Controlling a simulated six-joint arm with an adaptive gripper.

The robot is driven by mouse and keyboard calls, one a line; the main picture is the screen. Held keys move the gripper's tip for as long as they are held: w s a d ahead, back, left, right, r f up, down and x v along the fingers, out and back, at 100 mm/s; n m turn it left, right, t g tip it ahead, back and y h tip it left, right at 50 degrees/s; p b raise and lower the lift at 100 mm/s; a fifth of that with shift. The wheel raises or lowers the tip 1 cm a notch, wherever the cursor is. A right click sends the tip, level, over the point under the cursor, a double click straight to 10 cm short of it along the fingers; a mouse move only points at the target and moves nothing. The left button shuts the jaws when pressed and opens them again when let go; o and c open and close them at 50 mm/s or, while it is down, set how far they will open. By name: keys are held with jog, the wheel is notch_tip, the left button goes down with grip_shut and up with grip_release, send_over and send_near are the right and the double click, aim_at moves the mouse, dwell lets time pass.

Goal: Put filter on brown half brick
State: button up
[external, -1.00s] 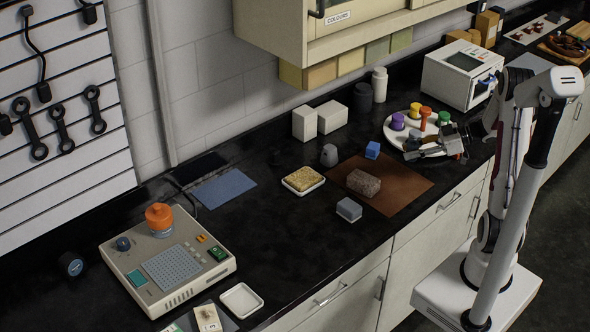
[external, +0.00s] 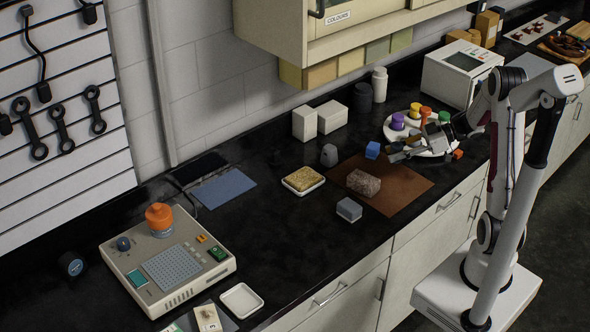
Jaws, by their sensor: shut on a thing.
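The brown half brick (external: 363,183) is the rough, speckled brown block lying on a brown mat (external: 405,193) in the middle of the counter. My gripper (external: 397,150) is over the near left part of a round white tray (external: 390,133), behind and to the right of the brick and apart from it. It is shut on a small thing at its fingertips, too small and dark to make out. I cannot tell for certain which thing is the filter.
On the round tray stand purple (external: 398,121), orange (external: 426,112) and green (external: 445,117) capped items. A yellowish slab (external: 303,177) lies in a white dish.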

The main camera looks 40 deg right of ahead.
jog(key=w+a+r+n+g, duration=0.1)
jog(key=w+a+r, duration=0.3)
jog(key=a, duration=0.4)
jog(key=shift+w+a+y, duration=0.15)
jog(key=shift+w+y, duration=0.15)
jog(key=shift+w, duration=0.55)
jog(key=shift+f, duration=0.1)
send_over(364, 178)
jog(key=shift+w+f, duration=0.1)
jog(key=shift+f, duration=3)
jog(key=shift+f, duration=1.85)
jog(key=shift+f, duration=0.15)
